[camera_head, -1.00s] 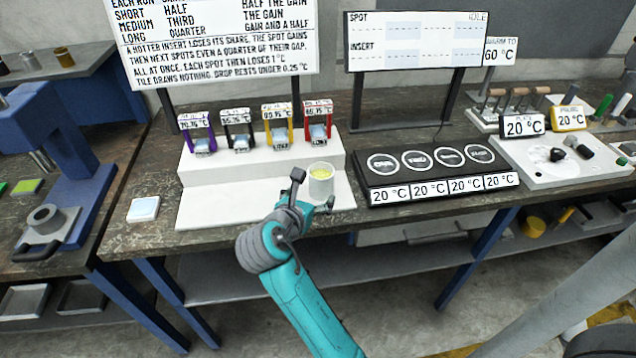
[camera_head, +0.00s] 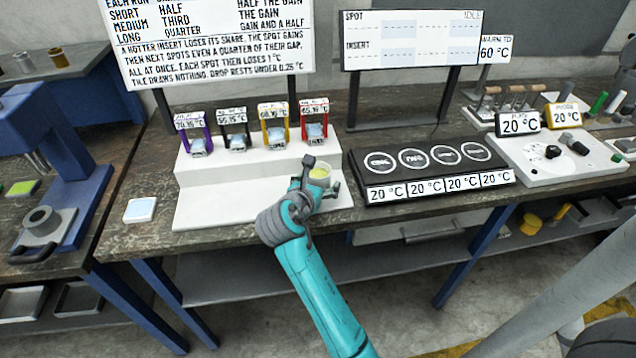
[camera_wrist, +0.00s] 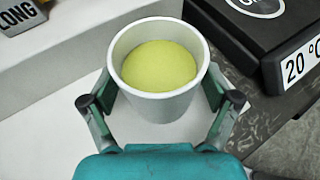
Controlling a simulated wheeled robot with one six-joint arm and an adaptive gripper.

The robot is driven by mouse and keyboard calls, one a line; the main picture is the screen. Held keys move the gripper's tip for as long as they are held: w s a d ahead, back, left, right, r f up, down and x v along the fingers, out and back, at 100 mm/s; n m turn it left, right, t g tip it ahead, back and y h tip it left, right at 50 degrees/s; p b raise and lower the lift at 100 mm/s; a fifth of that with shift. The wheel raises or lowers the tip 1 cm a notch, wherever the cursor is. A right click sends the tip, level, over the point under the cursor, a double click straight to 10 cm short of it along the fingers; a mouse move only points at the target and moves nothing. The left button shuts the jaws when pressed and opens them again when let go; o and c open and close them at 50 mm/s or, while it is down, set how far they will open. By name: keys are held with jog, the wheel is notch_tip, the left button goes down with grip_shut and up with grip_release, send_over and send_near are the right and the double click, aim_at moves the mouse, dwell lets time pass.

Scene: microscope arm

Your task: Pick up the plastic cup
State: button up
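The plastic cup (camera_wrist: 160,106) is whitish, stands upright and holds something yellow-green with a rounded top. In the head view the cup (camera_head: 320,172) stands on the low front step of the white stand and is partly hidden by my gripper (camera_head: 320,182). In the wrist view the two fingers of my gripper (camera_wrist: 160,105) are spread, one on each side of the cup's near half. The left finger is close to the cup wall; I cannot tell whether either finger touches it.
The white stepped stand (camera_head: 205,205) carries several coloured holders behind the cup. A black block with round spots (camera_head: 375,180) is close on the right. A small white tile (camera_head: 140,210) lies on the bench at left. A large text board (camera_head: 210,45) stands behind.

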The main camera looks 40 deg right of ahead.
jog(key=c, duration=1.1)
